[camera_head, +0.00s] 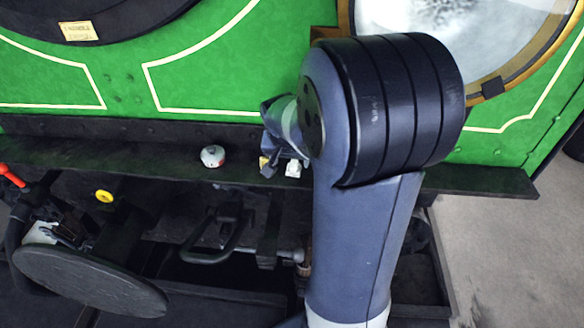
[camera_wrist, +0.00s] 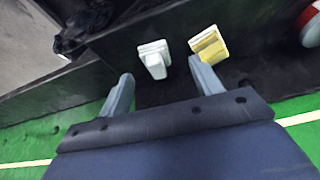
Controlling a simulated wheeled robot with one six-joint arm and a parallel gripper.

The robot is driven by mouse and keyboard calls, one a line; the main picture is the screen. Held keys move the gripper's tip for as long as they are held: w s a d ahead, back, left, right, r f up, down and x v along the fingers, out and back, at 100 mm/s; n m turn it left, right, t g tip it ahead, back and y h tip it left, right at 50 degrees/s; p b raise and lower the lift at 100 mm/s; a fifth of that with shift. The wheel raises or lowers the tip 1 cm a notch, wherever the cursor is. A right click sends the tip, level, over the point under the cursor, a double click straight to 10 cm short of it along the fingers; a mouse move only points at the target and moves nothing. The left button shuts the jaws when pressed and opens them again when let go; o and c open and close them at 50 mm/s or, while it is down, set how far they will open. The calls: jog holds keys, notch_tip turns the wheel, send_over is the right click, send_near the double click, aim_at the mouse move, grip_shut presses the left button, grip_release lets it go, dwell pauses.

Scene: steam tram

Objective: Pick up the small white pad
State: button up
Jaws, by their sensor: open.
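The small white pad (camera_wrist: 153,60) sits on the dark ledge in the wrist view, just beyond and between my fingertips. It looks like a pale block with a raised part. It also shows in the head view (camera_head: 293,168), just below my gripper. My gripper (camera_wrist: 163,71) is open, with one finger to each side, and nothing is held. I cannot tell whether the right finger touches the yellow-topped block (camera_wrist: 209,45), which lies right beside it. In the head view my arm hides much of the gripper (camera_head: 281,150).
A round red-and-white object (camera_head: 212,156) stands on the ledge (camera_head: 130,150) to the left. Green tram panelling rises behind it. Below the ledge are dark fittings, a yellow round part (camera_head: 104,196) and an oval buffer plate (camera_head: 90,280). The ledge between the objects is clear.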

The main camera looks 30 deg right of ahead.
aim_at(294, 163)
jog(key=x, duration=0.2)
jog(key=shift+w+d+f, duration=0.1)
jog(key=shift+f, duration=0.3)
jog(key=shift+d+f, duration=0.15)
jog(key=shift+f, duration=0.1)
jog(key=shift+w+d+f, duration=0.2)
jog(key=shift+d+r, duration=0.1)
jog(key=c, duration=1.1)
jog(key=shift+o, duration=0.2)
notch_tip(294, 163, up, 10)
